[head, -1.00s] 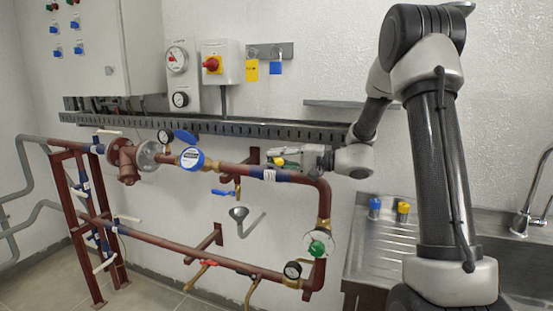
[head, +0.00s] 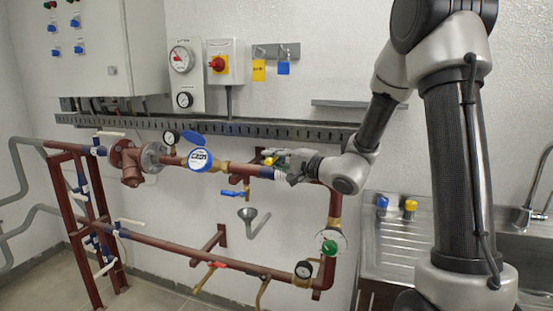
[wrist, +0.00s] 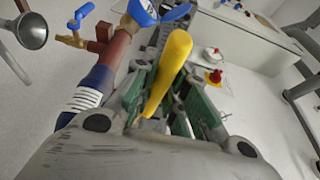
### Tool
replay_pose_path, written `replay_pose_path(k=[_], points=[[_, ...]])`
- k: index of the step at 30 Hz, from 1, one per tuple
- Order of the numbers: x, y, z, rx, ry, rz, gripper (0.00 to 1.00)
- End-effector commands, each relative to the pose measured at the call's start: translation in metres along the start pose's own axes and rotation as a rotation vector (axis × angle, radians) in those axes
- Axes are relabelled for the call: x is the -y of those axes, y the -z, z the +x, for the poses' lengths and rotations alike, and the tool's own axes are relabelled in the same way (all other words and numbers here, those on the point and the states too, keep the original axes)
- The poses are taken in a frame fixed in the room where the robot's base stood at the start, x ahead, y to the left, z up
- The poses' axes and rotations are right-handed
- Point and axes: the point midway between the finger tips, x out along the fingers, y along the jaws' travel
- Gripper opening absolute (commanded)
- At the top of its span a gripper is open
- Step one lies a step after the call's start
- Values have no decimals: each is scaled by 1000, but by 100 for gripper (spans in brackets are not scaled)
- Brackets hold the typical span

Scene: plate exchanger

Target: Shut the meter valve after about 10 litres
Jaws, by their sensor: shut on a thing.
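The water meter (head: 199,160) sits in the upper red pipe (head: 247,170), its blue lid (head: 192,139) raised. Its reading is too small to make out. My gripper (head: 274,157) is at this pipe, just right of the meter. In the wrist view, my gripper (wrist: 160,100) is shut on a yellow lever handle (wrist: 173,62), which lies lengthwise between the green-padded fingers. The meter (wrist: 143,10) shows at the top edge of that view. The valve body under the handle is hidden by the fingers.
A blue-handled tap (head: 231,194) hangs below the pipe above a grey funnel (head: 247,214). The lower pipe (head: 175,249) carries red and yellow levers. A green knob (head: 329,247) is on the right riser. A steel sink counter (head: 400,245) stands at right.

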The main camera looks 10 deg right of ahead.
Motion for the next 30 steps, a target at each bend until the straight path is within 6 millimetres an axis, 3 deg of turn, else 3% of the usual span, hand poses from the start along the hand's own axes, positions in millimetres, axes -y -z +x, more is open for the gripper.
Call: replay_pose_path(k=[19, 20, 23, 30], points=[[-1, 0, 1, -62, -2, 1, 0], [-1, 0, 1, -62, -2, 1, 20], [-1, 0, 1, -62, -2, 1, 37], [0, 0, 1, -61, -1, 0, 37]])
